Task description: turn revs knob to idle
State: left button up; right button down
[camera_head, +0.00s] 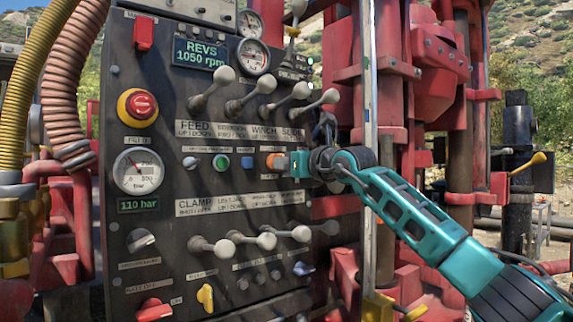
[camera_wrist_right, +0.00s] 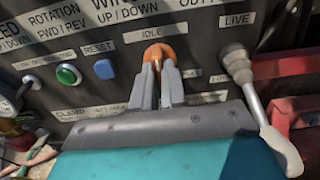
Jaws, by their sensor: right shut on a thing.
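The orange revs knob (camera_wrist_right: 157,54) sits on the dark control panel below a label reading IDLE, in the right wrist view. It also shows in the head view (camera_head: 271,161), left of my gripper. My right gripper (camera_wrist_right: 159,72) has its two grey fingers shut on the knob. In the head view my right gripper (camera_head: 285,162) reaches the panel from the right on its teal arm. The revs display (camera_head: 201,55) reads 1050 rpm. The fingers partly hide the knob and the labels below it. My left gripper is not in view.
Grey-knobbed levers (camera_head: 265,84) stick out above the revs knob, and more (camera_head: 266,241) stand below it. A green button (camera_wrist_right: 67,75) and a blue button (camera_wrist_right: 104,67) lie left of the knob. A lever (camera_wrist_right: 238,65) stands close on the gripper's right. A red emergency stop (camera_head: 140,106) is at upper left.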

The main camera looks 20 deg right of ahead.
jog(key=c, duration=1.2)
grip_release()
jog(key=b+v, duration=0.4)
jog(key=v, duration=0.9)
jog(key=shift+r, duration=0.1)
jog(key=shift+a, duration=0.1)
